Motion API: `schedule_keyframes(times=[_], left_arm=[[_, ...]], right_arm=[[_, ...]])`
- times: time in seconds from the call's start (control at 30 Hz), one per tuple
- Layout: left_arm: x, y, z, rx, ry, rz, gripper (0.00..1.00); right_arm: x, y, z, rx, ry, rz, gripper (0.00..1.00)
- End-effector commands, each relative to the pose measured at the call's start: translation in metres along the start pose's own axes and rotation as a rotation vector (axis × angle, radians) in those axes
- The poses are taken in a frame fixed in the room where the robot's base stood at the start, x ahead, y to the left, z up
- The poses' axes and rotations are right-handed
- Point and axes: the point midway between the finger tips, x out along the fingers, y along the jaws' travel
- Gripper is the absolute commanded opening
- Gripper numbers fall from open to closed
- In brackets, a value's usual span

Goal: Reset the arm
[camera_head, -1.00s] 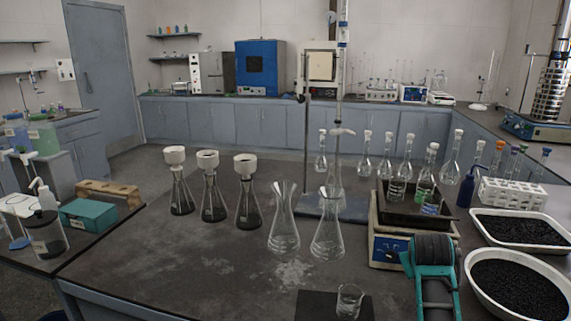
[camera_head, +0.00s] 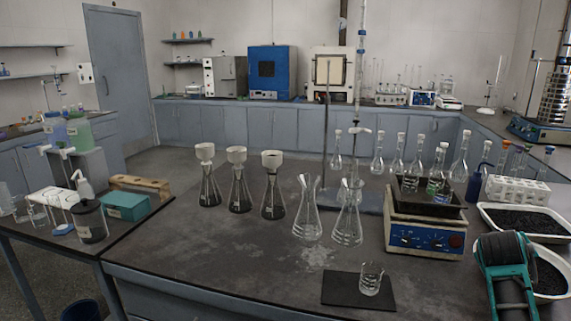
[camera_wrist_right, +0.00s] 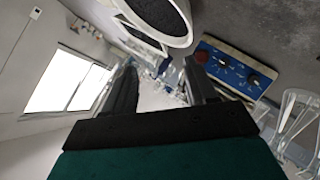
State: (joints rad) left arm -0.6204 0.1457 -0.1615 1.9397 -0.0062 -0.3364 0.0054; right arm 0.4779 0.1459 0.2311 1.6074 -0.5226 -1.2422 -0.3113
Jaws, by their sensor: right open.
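My right arm (camera_head: 505,265), teal with a black rounded part, reaches in at the lower right of the head view, in front of the trays of black grains. Its fingertips cannot be made out there. In the right wrist view my right gripper (camera_wrist_right: 160,85) shows two dark fingers spread apart with nothing between them. The wrist view is tilted, with a window at left and the blue control panel (camera_wrist_right: 232,68) of the hotplate at upper right. My left arm and gripper are not in view.
The hotplate (camera_head: 425,238) bears a dark tray with glassware. Two conical flasks (camera_head: 307,220) (camera_head: 348,225) and a beaker (camera_head: 371,280) on a black mat (camera_head: 340,290) stand nearby. Filter flasks (camera_head: 273,195) stand at centre left. The table's front left is clear. A sieve shaker (camera_head: 545,130) stands at far right.

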Motion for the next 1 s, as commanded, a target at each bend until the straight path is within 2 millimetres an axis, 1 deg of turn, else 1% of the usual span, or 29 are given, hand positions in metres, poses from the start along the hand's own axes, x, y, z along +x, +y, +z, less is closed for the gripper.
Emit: schedule_keyframes(times=[0.03, 0.07, 0.1, 0.17, 0.2, 0.27, 0.3, 0.37, 0.4, 0.43, 0.47, 0.5, 0.57, 0.67, 0.7, 0.77, 0.8, 0.87, 0.9, 0.97, 1.0], left_arm=[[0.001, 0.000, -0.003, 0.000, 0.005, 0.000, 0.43], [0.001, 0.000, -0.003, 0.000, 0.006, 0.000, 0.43], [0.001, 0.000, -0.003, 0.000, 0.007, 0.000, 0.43], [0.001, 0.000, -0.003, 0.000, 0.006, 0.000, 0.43], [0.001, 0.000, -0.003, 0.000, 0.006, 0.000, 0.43], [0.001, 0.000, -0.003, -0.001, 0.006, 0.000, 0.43], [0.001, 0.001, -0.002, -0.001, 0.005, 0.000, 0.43], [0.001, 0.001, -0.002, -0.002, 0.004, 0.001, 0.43], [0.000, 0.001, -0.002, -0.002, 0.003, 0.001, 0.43], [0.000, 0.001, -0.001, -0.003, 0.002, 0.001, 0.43], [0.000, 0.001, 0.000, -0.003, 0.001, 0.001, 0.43], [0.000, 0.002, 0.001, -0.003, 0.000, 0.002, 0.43], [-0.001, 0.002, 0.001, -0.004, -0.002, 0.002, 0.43], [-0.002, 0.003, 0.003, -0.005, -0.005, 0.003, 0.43], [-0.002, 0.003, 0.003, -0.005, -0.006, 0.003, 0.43], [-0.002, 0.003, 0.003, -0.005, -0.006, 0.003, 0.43], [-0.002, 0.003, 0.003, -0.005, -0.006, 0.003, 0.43], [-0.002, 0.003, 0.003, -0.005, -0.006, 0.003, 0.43], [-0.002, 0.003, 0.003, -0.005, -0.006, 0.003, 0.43], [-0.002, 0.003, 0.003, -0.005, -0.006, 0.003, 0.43], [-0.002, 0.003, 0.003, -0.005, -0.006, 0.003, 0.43]], right_arm=[[0.006, 0.033, 0.004, -0.015, -0.004, 0.066, 0.57], [0.009, 0.050, 0.006, -0.024, -0.007, 0.100, 0.57], [0.011, 0.072, 0.009, -0.034, -0.011, 0.144, 0.57], [0.012, 0.104, 0.012, -0.050, -0.017, 0.206, 0.57], [0.012, 0.124, 0.013, -0.059, -0.020, 0.245, 0.57], [0.011, 0.152, 0.015, -0.073, -0.025, 0.300, 0.57], [0.009, 0.170, 0.017, -0.081, -0.028, 0.335, 0.57], [0.006, 0.196, 0.018, -0.093, -0.032, 0.385, 0.57], [0.003, 0.213, 0.019, -0.102, -0.035, 0.419, 0.57], [0.000, 0.225, 0.019, -0.107, -0.037, 0.443, 0.57], [0.000, 0.229, 0.020, -0.120, -0.035, 0.455, 0.57], [0.007, 0.201, 0.023, -0.158, -0.002, 0.418, 0.57], [0.013, 0.177, 0.026, -0.199, 0.042, 0.386, 0.57], [0.019, 0.135, 0.033, -0.263, 0.118, 0.324, 0.57], [0.021, 0.116, 0.038, -0.286, 0.149, 0.291, 0.57], [0.023, 0.084, 0.048, -0.323, 0.196, 0.233, 0.57], [0.024, 0.061, 0.057, -0.346, 0.228, 0.188, 0.57], [0.021, 0.023, 0.073, -0.378, 0.278, 0.108, 0.57], [0.018, -0.004, 0.086, -0.395, 0.312, 0.047, 0.57], [0.009, -0.043, 0.109, -0.411, 0.355, -0.052, 0.57], [0.002, -0.068, 0.126, -0.417, 0.381, -0.119, 0.57]])
